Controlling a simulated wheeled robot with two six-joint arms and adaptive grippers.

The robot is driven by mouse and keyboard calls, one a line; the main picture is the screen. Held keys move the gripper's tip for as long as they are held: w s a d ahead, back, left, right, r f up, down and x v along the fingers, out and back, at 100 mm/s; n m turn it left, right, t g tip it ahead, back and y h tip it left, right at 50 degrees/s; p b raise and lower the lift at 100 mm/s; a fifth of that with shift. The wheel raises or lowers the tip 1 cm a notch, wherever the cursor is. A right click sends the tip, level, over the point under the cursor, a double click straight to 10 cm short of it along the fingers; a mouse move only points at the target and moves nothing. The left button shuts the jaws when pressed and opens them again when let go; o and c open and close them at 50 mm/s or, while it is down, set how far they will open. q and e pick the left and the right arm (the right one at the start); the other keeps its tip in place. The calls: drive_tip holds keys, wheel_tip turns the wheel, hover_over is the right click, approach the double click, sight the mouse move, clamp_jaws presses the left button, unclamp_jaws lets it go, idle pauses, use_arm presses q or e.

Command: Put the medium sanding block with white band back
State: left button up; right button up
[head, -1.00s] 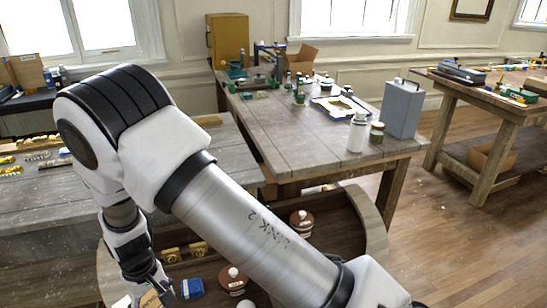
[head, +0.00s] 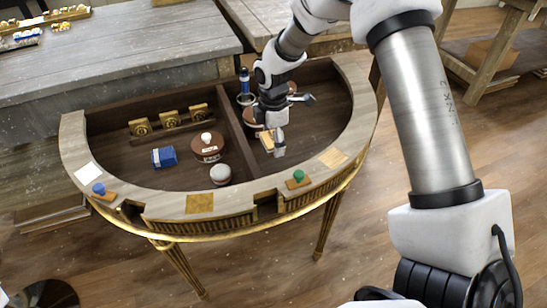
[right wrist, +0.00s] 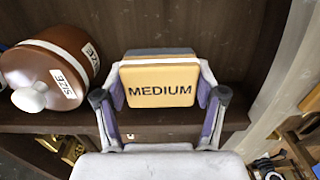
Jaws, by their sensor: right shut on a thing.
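My right gripper (head: 273,146) is shut on a tan block (head: 266,142) over the right compartment of the half-round console (head: 180,204). In the right wrist view the block (right wrist: 160,84) sits between both fingertips, its tan face reading "MEDIUM", with a greyish layer behind. I cannot tell whether the block touches the compartment floor. My left gripper is not in view.
The left compartment holds a blue box (head: 164,157), a brown jar with a white knob (head: 208,148), a round grey-topped jar (head: 220,174) and brass pieces (head: 170,118). A divider (head: 232,120) separates the compartments. A green knob (head: 298,176) and a blue knob (head: 98,188) are on the rim.

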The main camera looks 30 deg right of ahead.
sight(273, 159)
wheel_tip(273, 159, down, 5)
drive_tip(key=shift+w, duration=0.1)
drive_tip(key=shift+f, duration=0.15)
drive_tip(key=o, duration=1.5)
drive_tip(key=shift+c, duration=0.2)
wheel_tip(273, 159, up, 12)
drive_tip(key=shift+r, duration=0.2)
